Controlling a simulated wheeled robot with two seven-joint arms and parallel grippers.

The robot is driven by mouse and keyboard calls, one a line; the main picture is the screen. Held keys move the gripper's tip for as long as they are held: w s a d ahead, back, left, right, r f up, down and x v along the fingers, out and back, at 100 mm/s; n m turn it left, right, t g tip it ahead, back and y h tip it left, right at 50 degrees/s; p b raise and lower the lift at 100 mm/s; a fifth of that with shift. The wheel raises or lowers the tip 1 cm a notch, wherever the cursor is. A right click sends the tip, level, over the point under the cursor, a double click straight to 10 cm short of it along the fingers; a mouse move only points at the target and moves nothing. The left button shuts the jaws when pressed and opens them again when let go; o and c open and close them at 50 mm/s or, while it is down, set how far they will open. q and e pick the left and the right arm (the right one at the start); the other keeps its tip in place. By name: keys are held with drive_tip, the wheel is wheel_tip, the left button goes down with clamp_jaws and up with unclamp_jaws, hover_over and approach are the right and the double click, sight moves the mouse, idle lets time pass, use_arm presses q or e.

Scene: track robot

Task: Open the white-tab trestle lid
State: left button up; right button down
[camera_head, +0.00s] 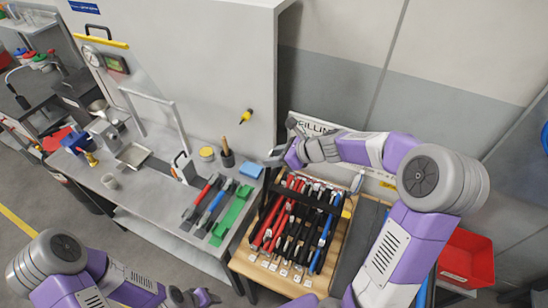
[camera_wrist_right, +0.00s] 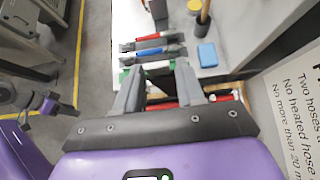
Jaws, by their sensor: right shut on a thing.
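The wooden trestle (camera_head: 240,262) stands at centre right in the head view, with red, black and blue hoses lying in rows on it. A dark frame (camera_head: 320,203), which seems to be the lid, crosses above the hoses. A small white tab (camera_head: 357,182) shows near its right end; I cannot tell whether it belongs to the lid. My right gripper (camera_head: 274,157) is at the frame's upper left corner.
The grey workbench (camera_head: 150,190) on the left carries red, blue and green tools, a blue block (camera_head: 251,168) and a brush pot (camera_head: 227,158). A sign (camera_head: 315,127) stands behind the trestle. A red bin (camera_head: 465,258) is to its right.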

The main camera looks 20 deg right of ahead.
drive_tip(key=shift+w+a+r, duration=0.2)
drive_tip(key=shift+w+r, duration=0.1)
drive_tip(key=c, duration=0.9)
unclamp_jaws()
drive_tip(key=shift+s, duration=0.1)
drive_tip(key=v, duration=0.7)
drive_tip(key=shift+s+d, duration=0.15)
drive_tip(key=shift+d, duration=0.05)
